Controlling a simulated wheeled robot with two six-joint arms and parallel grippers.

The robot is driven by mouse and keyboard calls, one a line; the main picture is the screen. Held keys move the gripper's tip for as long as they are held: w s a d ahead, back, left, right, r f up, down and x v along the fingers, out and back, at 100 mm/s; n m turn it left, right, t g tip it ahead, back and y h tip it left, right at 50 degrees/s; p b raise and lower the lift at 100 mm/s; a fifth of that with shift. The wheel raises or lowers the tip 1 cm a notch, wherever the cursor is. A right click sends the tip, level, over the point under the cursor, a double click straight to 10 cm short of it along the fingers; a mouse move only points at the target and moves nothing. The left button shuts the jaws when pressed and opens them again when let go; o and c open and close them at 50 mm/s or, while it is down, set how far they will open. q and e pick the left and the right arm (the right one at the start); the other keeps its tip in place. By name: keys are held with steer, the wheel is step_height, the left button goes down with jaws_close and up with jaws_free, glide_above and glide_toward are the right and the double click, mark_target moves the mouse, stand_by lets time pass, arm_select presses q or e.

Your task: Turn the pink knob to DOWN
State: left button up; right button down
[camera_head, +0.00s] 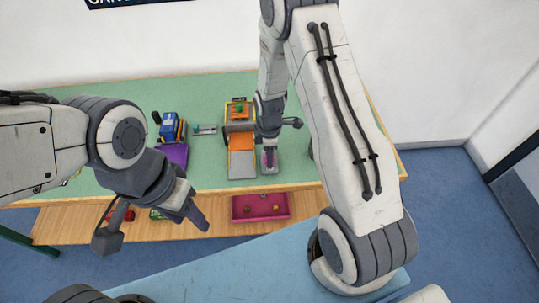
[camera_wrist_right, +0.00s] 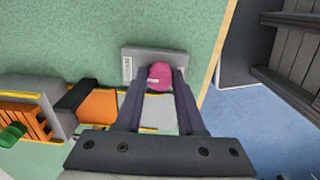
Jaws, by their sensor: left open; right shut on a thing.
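The pink knob (camera_wrist_right: 160,74) sits on a grey control box (camera_wrist_right: 135,54) with small pale labels. A white pointer mark shows on the knob, but the label text is too small to read. My right gripper (camera_wrist_right: 161,82) has one finger on each side of the knob and is shut on it. In the head view my right gripper (camera_head: 269,150) reaches down to the grey box (camera_head: 269,169) on the green table; the knob is largely hidden there by the fingers. My left gripper (camera_head: 198,216) is open and empty, in front of the table at the left.
A blue machine (camera_head: 170,126) and a purple tray (camera_head: 175,154) are farther left. A magenta tray (camera_head: 240,208) sits on the lower wooden shelf (camera_head: 60,225). The table's right edge is near.

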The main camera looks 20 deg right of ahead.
steer(key=c, duration=0.5)
jaws_free()
step_height(320, 180, up, 10)
steer(key=shift+r+b, duration=0.25)
steer(key=shift+b, duration=0.1)
steer(key=s+a+r+m, duration=0.2)
steer(key=s+a+r, duration=0.35)
steer(key=a, duration=0.25)
steer(key=s+a+r+m, duration=0.2)
steer(key=s, duration=0.4)
steer(key=s+a+r+m, duration=0.1)
steer(key=s+a+r, duration=0.1)
steer(key=s, duration=0.4)
steer(key=s+a+r+m+y, duration=0.1)
steer(key=s+a+r+m, duration=0.1)
steer(key=s, duration=0.4)
steer(key=shift+r+m, duration=0.3)
steer(key=shift+r, duration=0.5)
